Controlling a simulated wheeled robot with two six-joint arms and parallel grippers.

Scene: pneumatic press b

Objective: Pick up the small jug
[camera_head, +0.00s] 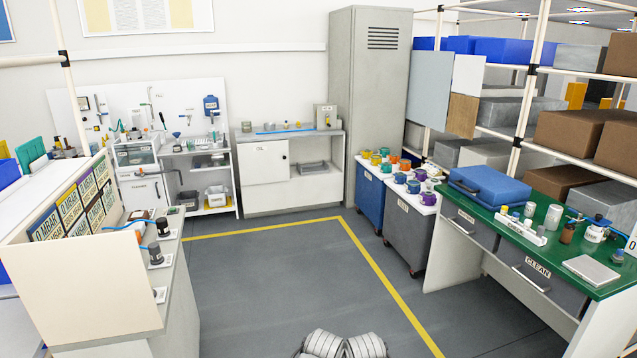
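I cannot pick out the small jug with certainty at this size. On the green-topped bench (540,262) at the right, a white container with a dark top (596,230) stands near a brown bottle (567,233) and a pale cylinder (553,217). Other small vessels stand on the far white bench at the back left, too small to tell apart. Neither of my grippers shows; only white ribbed parts, probably mine, show at the bottom centre.
A blue case (489,186) lies on the green bench. Two carts, blue (370,197) and grey (407,238), carry coloured pots. A grey cabinet (367,100) stands at the back. A cream panelled bench (85,275) stands at left. The grey floor (270,275) between is clear.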

